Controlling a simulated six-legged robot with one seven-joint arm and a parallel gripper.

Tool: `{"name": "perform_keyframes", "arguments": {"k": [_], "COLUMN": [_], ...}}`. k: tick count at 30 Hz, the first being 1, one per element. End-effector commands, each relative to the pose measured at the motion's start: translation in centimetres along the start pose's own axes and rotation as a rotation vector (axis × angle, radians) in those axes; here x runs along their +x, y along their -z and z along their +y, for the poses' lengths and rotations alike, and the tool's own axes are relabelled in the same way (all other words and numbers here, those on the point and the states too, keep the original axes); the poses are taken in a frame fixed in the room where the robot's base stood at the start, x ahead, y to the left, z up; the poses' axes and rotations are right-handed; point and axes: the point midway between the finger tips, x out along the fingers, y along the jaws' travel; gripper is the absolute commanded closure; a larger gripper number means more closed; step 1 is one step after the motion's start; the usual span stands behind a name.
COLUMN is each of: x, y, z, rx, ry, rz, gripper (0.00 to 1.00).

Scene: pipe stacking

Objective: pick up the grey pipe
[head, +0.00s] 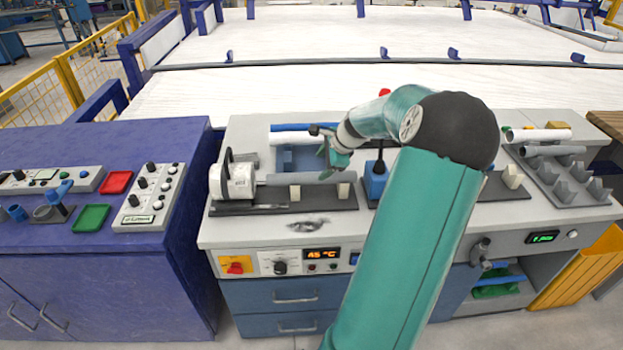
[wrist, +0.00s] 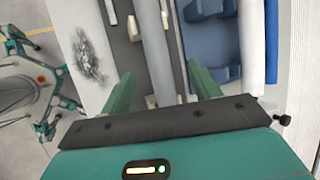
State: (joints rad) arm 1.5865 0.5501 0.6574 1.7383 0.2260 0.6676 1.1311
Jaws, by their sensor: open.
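A grey pipe (head: 300,178) lies level in front of the white round chuck of a machine on the workbench, on small light supports. In the wrist view the grey pipe (wrist: 152,50) runs lengthwise between the two green fingers. My gripper (head: 331,163) is above the right part of this pipe, with its fingers pointing down. In the wrist view my gripper (wrist: 160,82) is open, one finger on each side of the pipe, with nothing held. I cannot tell whether a finger touches it. A second grey pipe (head: 553,150) lies on the right rack.
A white pipe (head: 290,138) lies on a blue holder (head: 286,158) behind the grey pipe; the white pipe (wrist: 251,40) is right of my fingers in the wrist view. Another white pipe (head: 541,135) is at the right rack (head: 565,197). A purple control desk (head: 60,215) stands left.

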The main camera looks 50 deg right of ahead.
Motion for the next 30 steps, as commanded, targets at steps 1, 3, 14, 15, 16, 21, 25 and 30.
{"name": "perform_keyframes", "arguments": {"k": [1, 3, 14, 15, 16, 21, 25, 30], "x": [0.9, 1.6, 5.6, 6.2, 6.6, 7.3, 7.3, 7.3], "y": [0.0, 0.0, 0.4, 0.4, 0.4, 0.4, 0.4, 0.4], "z": [0.0, 0.0, 0.6, 0.6, 0.6, 0.5, 0.5, 0.5], "rx": [0.0, 0.0, -0.001, -0.001, 0.0, -0.001, -0.001, -0.001], "ry": [-0.001, 0.0, -0.001, -0.001, -0.002, 0.001, 0.001, 0.001], "rz": [-0.001, 0.0, -0.001, -0.001, -0.001, 0.001, 0.002, 0.002], "gripper": [0.38, 0.38, 0.38, 0.38, 0.38, 0.38, 0.38, 0.68]}}
